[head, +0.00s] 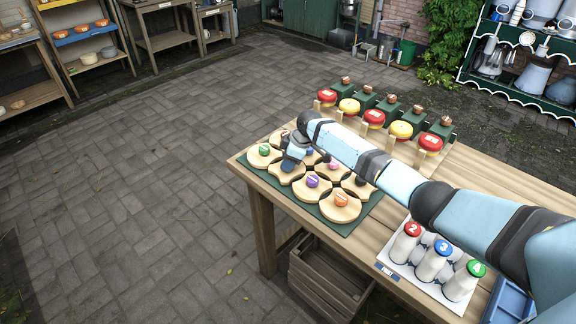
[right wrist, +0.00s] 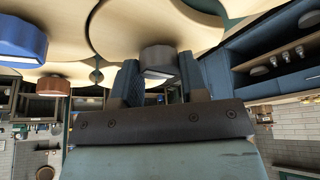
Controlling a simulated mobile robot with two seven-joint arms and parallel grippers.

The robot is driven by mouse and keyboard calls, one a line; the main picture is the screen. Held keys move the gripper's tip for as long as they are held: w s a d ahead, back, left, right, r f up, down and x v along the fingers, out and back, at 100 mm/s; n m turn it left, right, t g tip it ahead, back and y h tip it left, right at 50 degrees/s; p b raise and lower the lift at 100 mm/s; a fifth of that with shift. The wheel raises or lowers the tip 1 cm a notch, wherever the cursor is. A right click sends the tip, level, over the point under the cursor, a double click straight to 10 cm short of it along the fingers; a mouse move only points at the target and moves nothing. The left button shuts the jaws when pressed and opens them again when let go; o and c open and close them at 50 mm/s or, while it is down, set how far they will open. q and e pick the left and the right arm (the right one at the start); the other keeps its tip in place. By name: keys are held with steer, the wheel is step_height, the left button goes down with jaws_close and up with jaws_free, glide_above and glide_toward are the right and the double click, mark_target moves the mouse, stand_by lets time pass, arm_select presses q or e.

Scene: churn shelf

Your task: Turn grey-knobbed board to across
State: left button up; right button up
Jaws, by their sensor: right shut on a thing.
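Several pale wooden boards with coloured knobs lie on a green mat (head: 346,229) at the table's left end. My right gripper (head: 289,165) reaches down onto a board (head: 284,176) at the mat's left part. In the right wrist view its two fingers (right wrist: 159,80) are shut around a grey knob (right wrist: 158,60) on a pale board (right wrist: 150,25). The gripper covers this knob in the head view. The board's exact direction is hard to tell. My left gripper is in neither view.
Neighbouring boards carry a green knob (head: 264,149), a purple knob (head: 312,181) and an orange knob (head: 341,199). Red and yellow round pieces (head: 374,118) stand behind. White bottles with numbered caps (head: 433,261) stand at the right front, below my arm.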

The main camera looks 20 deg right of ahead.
steer(key=shift+n+g+b, duration=0.3)
steer(key=shift+n+b, duration=0.25)
steer(key=shift+n, duration=0.25)
steer(key=o, duration=0.9)
steer(key=v, duration=1.4)
steer(key=shift+b, duration=0.3)
steer(key=shift+w+d+f, duration=0.1)
steer(key=shift+f, duration=0.05)
